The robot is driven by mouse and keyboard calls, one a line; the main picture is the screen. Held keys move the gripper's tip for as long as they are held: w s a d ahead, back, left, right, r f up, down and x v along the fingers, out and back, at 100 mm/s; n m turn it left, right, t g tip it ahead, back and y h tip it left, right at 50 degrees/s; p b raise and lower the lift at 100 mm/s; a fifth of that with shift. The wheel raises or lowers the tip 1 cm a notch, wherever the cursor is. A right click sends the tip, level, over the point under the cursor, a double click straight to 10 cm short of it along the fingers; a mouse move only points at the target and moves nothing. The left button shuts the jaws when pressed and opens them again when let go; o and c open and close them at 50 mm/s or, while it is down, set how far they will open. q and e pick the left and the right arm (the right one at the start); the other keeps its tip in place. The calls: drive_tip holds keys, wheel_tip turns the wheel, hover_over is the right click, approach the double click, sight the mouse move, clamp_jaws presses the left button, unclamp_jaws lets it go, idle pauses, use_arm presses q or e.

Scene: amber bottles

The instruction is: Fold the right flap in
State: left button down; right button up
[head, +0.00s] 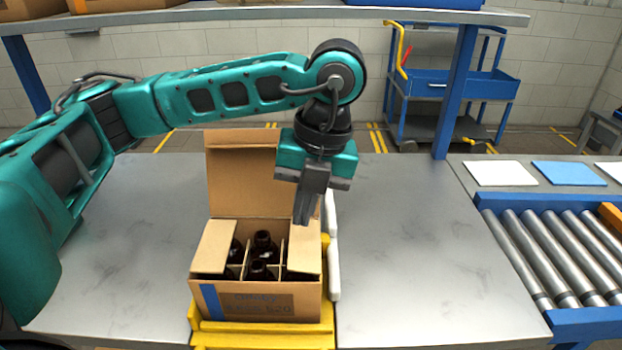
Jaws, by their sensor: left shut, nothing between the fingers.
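An open cardboard box (255,304) stands on a yellow holder (262,340), with dividers and several dark amber bottles (264,243) inside. Its right flap (304,250) leans inward over the right-hand cells. Its left flap (214,246) covers part of the left-hand cells. The back flap (241,178) stands upright. My left gripper (303,221) points down with its fingers together and empty, just above the right flap's back end; I cannot tell whether it touches the flap. It hides part of the box's back right side. My right gripper is not in view.
A white upright piece (333,255) stands along the box's right side. The grey table (420,250) is clear on both sides. A roller conveyor (545,250) is at the right, and a blue post (456,95) rises behind the table.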

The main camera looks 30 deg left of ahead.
sight(293, 243)
use_arm(q)
drive_tip(key=shift+s+a+f, duration=0.15)
drive_tip(key=shift+a+f, duration=0.05)
drive_tip(key=shift+f, duration=0.85)
drive_tip(key=shift+s+a+f, duration=0.1)
drive_tip(key=shift+a+f, duration=0.05)
drive_tip(key=shift+f, duration=0.85)
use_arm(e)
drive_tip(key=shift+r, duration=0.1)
